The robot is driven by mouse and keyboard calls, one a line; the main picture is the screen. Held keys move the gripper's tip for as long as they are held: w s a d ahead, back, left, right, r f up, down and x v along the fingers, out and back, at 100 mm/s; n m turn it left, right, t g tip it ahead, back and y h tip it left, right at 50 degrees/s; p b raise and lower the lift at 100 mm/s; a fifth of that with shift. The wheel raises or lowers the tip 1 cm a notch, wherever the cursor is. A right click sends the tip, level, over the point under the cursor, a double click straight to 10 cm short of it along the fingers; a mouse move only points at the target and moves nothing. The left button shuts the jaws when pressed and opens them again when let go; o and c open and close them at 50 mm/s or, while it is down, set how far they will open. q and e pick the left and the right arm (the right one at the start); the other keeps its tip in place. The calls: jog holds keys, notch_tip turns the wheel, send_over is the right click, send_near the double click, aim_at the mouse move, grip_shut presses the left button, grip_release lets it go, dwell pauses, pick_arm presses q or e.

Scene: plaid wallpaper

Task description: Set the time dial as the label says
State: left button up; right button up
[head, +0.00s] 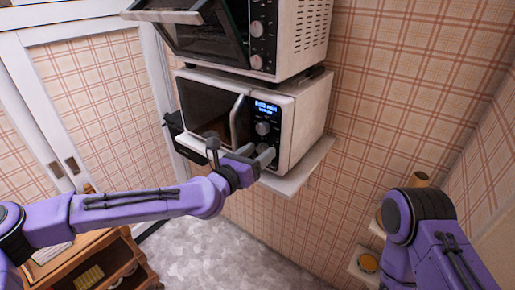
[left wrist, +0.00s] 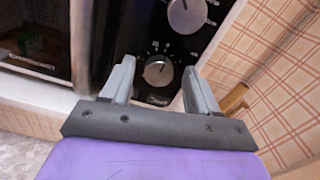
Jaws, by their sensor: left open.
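The white microwave (head: 305,118) stands on a wall shelf, with a black control panel at the right of its front. A blue lit display (head: 265,107) carries small text that I cannot read surely. Below it is an upper dial (head: 262,128), also in the left wrist view (left wrist: 187,14). A lower dial (left wrist: 158,72) with tick marks around it lies between my left fingers in that view. My left gripper (head: 256,154) is open in front of it; contact cannot be told. Which dial sets time is unclear. My right arm shows, but its gripper does not.
A toaster oven (head: 285,35) with its door tilted open stands above the microwave. The shelf edge (head: 300,175) juts out below. A wooden cart (head: 100,260) is at lower left. The floor (head: 250,255) between is clear.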

pick_arm(q)
jog(key=c, duration=1)
jog(key=shift+c, duration=0.2)
